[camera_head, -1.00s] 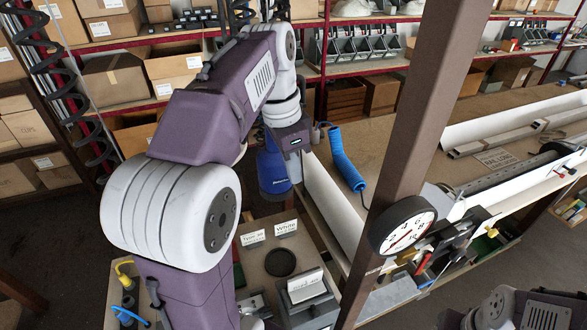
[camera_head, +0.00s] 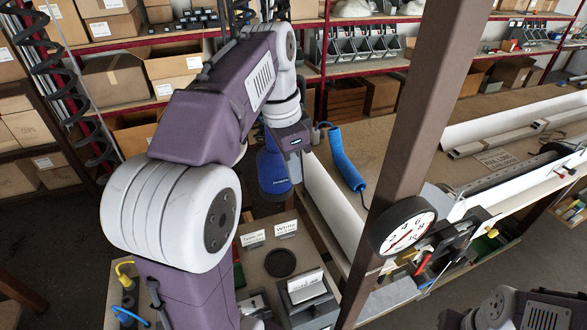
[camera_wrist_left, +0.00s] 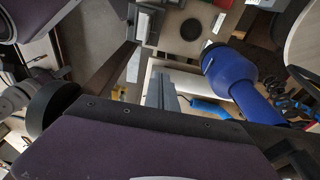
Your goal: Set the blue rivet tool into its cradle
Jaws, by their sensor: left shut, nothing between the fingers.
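The blue rivet tool (camera_head: 271,168) is upright, its wide dark-rimmed end down, just below and beside my left wrist in the head view. In the left wrist view the tool (camera_wrist_left: 232,72) lies to the right of my left gripper (camera_wrist_left: 163,88), whose narrow grey fingers are shut and empty. What supports the tool is not visible. A dark round recess (camera_head: 280,263) on the bench below, near two small label cards, may be the cradle; it also shows in the left wrist view (camera_wrist_left: 191,29). My right gripper is out of view.
A brown post (camera_head: 425,110) with a round dial gauge (camera_head: 403,226) stands right of my left arm. A blue coiled hose (camera_head: 345,160) lies at the bench edge. A card holder (camera_head: 305,287) stands near the recess. Shelves with boxes are behind.

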